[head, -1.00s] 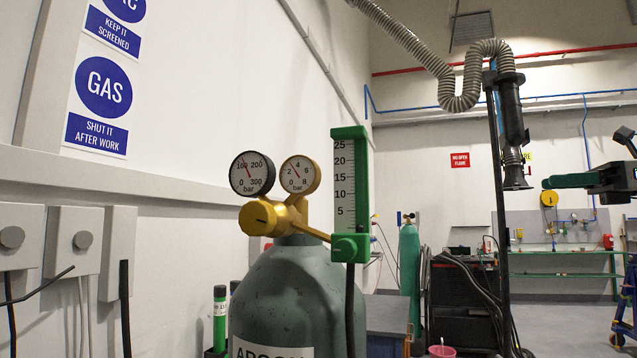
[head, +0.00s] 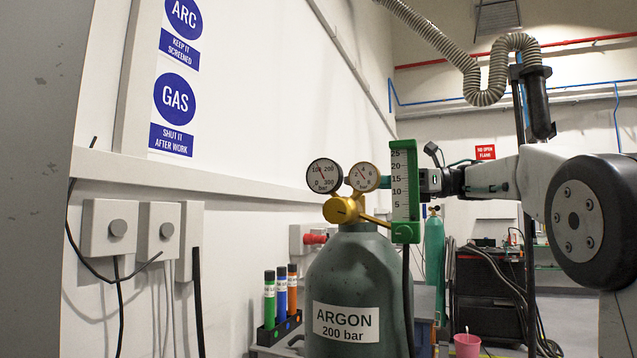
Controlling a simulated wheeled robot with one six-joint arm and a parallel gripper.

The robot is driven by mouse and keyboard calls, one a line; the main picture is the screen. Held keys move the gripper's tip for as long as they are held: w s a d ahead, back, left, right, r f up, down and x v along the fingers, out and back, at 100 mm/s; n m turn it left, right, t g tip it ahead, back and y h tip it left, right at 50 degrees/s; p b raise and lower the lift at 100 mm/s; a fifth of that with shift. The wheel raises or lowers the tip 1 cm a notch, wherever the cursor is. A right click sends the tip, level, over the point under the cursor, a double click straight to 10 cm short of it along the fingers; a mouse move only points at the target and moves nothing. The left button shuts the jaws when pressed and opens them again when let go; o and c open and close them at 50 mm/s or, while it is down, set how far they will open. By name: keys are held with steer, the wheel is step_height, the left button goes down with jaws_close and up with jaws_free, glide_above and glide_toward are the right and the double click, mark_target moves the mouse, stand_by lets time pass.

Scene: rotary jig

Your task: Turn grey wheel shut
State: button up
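A dark green argon cylinder (head: 331,272) stands upright at the centre of the head view. On its top sit a brass regulator (head: 343,209), two round gauges and a green-framed flowmeter (head: 399,205). I cannot make out a grey handwheel on the cylinder; it may be hidden behind the regulator or flowmeter. My gripper (head: 428,183) reaches in from the right at flowmeter height, its front end partly hidden behind the flowmeter. A small dark green piece shows left of the flowmeter, possibly a fingertip. I cannot tell whether the gripper touches anything.
Wall boxes with round grey knobs (head: 118,228) are at left. A red fitting (head: 314,239) is on the wall behind the cylinder. A rack of coloured tubes (head: 281,329) stands left of the cylinder. A second green cylinder (head: 434,245) and a pink bucket (head: 467,345) are behind, right.

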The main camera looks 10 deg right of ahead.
mark_target(347, 182)
steer(key=x, duration=0.8)
steer(key=shift+a, duration=0.1)
steer(key=c, duration=0.7)
